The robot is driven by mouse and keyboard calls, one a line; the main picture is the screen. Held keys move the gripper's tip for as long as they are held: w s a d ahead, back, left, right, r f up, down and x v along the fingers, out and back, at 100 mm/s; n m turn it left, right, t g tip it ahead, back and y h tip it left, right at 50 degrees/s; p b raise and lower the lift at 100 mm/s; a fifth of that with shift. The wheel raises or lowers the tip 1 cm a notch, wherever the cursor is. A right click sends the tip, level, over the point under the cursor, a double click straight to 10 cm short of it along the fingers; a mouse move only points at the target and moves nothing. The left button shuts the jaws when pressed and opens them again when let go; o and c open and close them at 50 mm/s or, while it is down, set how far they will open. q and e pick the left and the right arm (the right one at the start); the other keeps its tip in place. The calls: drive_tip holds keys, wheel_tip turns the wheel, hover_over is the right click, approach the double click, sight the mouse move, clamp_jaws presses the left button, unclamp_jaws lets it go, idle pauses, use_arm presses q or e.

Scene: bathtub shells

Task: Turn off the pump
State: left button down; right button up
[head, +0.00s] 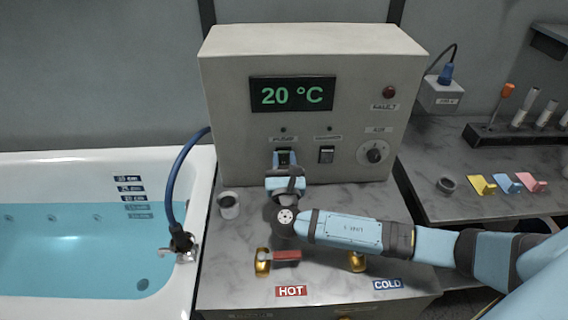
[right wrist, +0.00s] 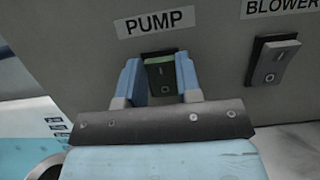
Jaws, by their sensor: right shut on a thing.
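The pump switch (right wrist: 161,76) is a dark rocker with a green face under the PUMP label in the right wrist view. It is on the front of the beige control box (head: 225,110), and in the head view my right gripper (head: 284,160) partly covers it. In the right wrist view my right gripper's blue fingers (right wrist: 158,82) stand on either side of the switch, shut on it. My left gripper is in neither view.
The blower switch (head: 326,155) is just right of the pump switch, with a round knob (head: 373,152) beyond it. The display (head: 292,93) reads 20 °C. A cup (head: 228,205), red-handled tap (head: 285,255) and water-filled bathtub (head: 60,160) are nearby.

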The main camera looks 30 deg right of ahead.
drive_tip(key=o, duration=0.9)
drive_tip(key=shift+r, duration=0.1)
